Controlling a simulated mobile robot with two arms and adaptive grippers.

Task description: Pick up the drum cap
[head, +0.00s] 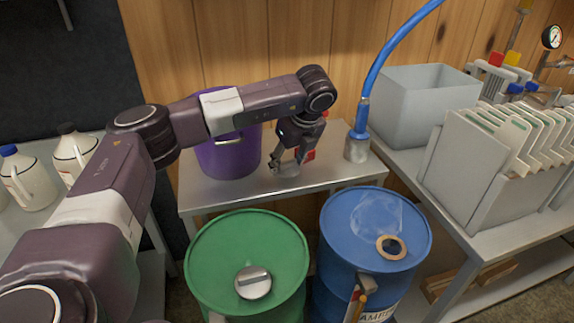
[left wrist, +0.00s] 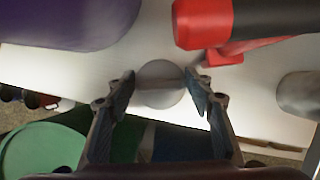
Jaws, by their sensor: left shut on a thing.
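A round grey drum cap (head: 286,170) with a raised bar across it is between the fingers of my left gripper (head: 285,163), at the front part of the small metal table. In the left wrist view the cap (left wrist: 160,72) sits between the fingertips of my left gripper (left wrist: 161,84), which are shut on its bar. I cannot tell whether the cap touches the table top. A similar grey cap (head: 253,283) sits on the green drum (head: 215,255). The blue drum (head: 350,225) has a tan ring (head: 391,247) on its top. My right gripper is not in view.
The metal table (head: 222,197) also holds a purple pot (head: 228,157) and a red and black tool, shown in the left wrist view (left wrist: 203,23). A blue hose with a metal end (head: 357,148) stands at its right. A grey bin (head: 415,105) and rack (head: 465,165) stand further right.

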